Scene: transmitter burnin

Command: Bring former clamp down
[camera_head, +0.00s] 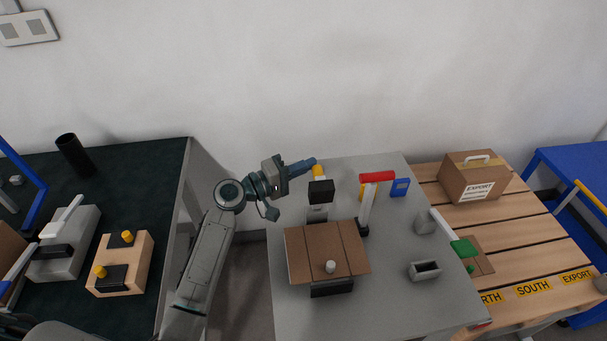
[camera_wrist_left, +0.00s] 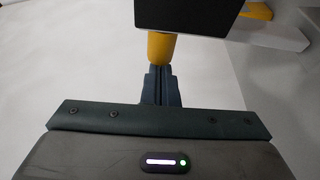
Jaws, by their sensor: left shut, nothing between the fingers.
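On the grey table stands a fixture with a raised black block (camera_head: 320,192) and a yellow handle (camera_head: 319,172), which looks like the former clamp. My left gripper (camera_head: 312,162) is shut and empty, its fingertips right at the yellow handle. In the left wrist view the shut fingers (camera_wrist_left: 160,77) point at the end of the yellow handle (camera_wrist_left: 161,47), with the black block (camera_wrist_left: 185,14) just beyond. I cannot tell whether the tips touch the handle. My right gripper is out of view.
A red-handled lever (camera_head: 377,177) stands right of the block. A brown panelled box (camera_head: 320,249) with a pale knob sits in front. A blue item (camera_head: 400,188) and a small grey tray (camera_head: 424,278) are further right. An export carton (camera_head: 476,184) is on the slatted pallet.

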